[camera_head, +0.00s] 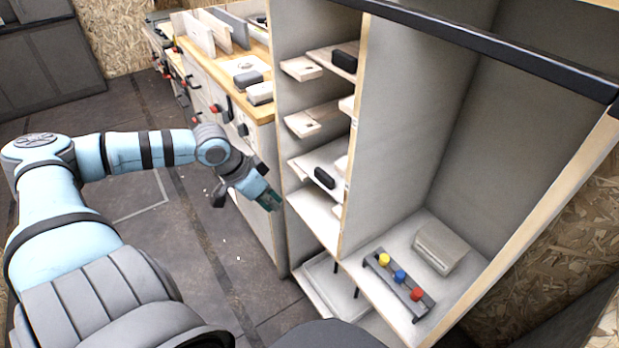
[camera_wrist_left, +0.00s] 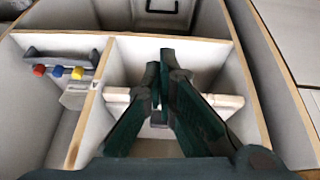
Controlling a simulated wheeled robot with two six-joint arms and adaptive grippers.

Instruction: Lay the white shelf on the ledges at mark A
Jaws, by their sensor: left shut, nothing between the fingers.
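My left gripper (camera_head: 270,201) is shut and empty, in front of the narrow cabinet bay's left edge. Its closed dark green fingers also show in the left wrist view (camera_wrist_left: 165,68), pointing into a bay, with a pale board edge (camera_wrist_left: 226,101) beyond them. White ledge-like boards (camera_head: 300,69) and (camera_head: 312,119) stick out at several heights in the narrow bay (camera_head: 366,75). A wider white board (camera_head: 318,212) lies lower there. Thin pale panels (camera_head: 197,34) stand upright on the bench. I cannot tell which piece is the white shelf, and mark A is not readable. My right gripper is out of view.
The wide bay at right holds a grey rack with coloured knobs (camera_head: 397,284) and a grey box (camera_head: 440,247). Black items (camera_head: 324,178) sit on the narrow bay's boards. A wooden bench (camera_head: 250,50) adjoins at left. A black bar (camera_head: 500,50) crosses the cabinet's upper front.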

